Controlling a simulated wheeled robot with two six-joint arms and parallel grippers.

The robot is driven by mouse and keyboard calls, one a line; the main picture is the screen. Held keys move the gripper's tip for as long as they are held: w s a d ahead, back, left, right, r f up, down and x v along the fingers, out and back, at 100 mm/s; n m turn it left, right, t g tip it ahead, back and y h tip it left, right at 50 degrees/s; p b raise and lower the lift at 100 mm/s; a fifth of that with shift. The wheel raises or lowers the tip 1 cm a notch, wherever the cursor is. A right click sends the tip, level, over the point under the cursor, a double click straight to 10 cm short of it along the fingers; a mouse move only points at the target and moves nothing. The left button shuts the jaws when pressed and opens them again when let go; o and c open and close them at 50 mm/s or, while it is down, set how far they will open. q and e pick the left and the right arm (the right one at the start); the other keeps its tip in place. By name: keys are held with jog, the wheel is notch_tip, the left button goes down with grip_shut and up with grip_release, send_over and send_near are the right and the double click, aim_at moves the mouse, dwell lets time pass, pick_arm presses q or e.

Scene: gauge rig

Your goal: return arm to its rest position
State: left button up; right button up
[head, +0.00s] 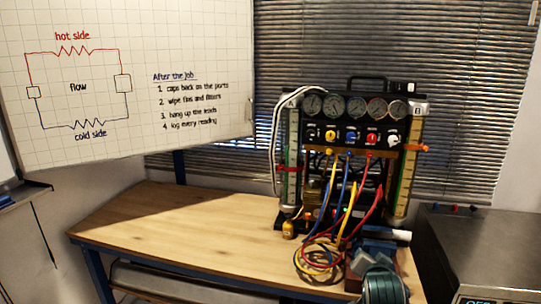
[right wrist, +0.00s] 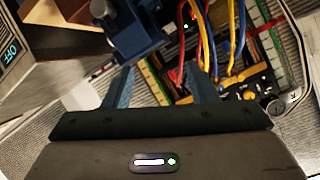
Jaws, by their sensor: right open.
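My right gripper (right wrist: 160,86) shows in the right wrist view with its two blue fingers spread apart. Nothing is visible between the fingertips. The fingers point toward a blue vise-like fixture (right wrist: 135,38) and the hoses of the gauge rig. I cannot tell from this view whether a finger touches the fixture. My left gripper is not in view.
The gauge rig (head: 351,138) stands on the wooden table (head: 190,225), with coloured hoses (head: 320,258) coiled in front. A blue fixture (head: 377,250) is at the table's right end, near a metal box (head: 480,245). The table's left half is clear.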

jog(key=s+d+f+n+g, duration=0.1)
jog(key=s+f+n+g, duration=0.1)
jog(key=s+f, duration=0.7)
jog(key=s+f+n+g+y, duration=0.1)
jog(key=s+f+n+g, duration=0.35)
jog(key=s, duration=1.05)
jog(key=s+f+n+g+y, duration=0.25)
jog(key=s+f, duration=0.35)
jog(key=s, duration=1)
jog(key=s+d+f+g, duration=0.1)
jog(key=d+f+g, duration=0.15)
jog(key=f, duration=2.95)
jog(key=s+d+f, duration=0.1)
jog(key=s+f, duration=1.6)
jog(key=s, duration=0.1)
jog(key=shift+d+f+h, duration=0.2)
jog(key=shift+d+h, duration=0.1)
jog(key=shift+h, duration=0.15)
